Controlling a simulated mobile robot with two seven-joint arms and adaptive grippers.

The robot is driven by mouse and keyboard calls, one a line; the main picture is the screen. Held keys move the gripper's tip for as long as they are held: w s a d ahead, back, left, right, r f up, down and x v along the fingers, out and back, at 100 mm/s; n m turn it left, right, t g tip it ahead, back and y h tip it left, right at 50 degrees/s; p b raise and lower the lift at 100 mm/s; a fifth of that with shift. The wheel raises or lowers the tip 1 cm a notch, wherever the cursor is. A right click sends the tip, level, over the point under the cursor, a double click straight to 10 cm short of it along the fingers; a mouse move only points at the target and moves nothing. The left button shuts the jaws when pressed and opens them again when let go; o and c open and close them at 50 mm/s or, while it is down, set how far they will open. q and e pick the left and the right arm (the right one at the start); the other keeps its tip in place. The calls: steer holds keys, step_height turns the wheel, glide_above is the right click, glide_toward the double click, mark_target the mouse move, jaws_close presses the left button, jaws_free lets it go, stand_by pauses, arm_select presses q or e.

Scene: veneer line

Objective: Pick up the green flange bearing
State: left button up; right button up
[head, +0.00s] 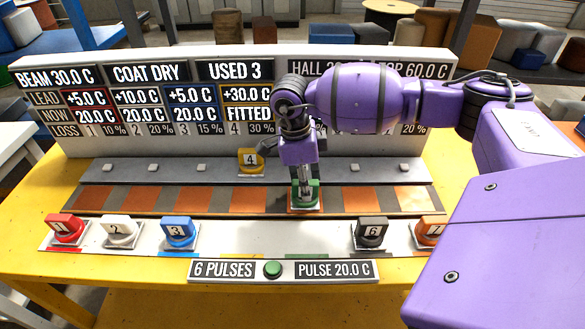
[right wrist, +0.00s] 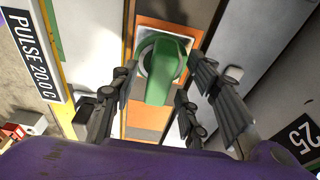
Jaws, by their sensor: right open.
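The green flange bearing (head: 313,193) sits on an orange square of the long strip, right of centre in the head view. In the right wrist view the green flange bearing (right wrist: 165,72) shows its rounded green top above a pale base. My right gripper (head: 304,183) points down at it from directly above and hides part of it. In the right wrist view my right gripper (right wrist: 163,66) is open, with its fingers spread to either side of the green bearing. I cannot tell whether they touch it. My left gripper is not in view.
Front row: red (head: 66,228), white (head: 120,230), blue (head: 178,232), black (head: 370,234) and orange (head: 430,232) bearings. A yellow bearing (head: 250,160) sits on the back ledge. A sign board (head: 180,140) stands behind. A green button (head: 272,269) is on the front panel.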

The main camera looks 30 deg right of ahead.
steer(key=shift+s, duration=0.1)
steer(key=shift+c, duration=0.5)
jaws_close()
steer(key=shift+r, duration=0.1)
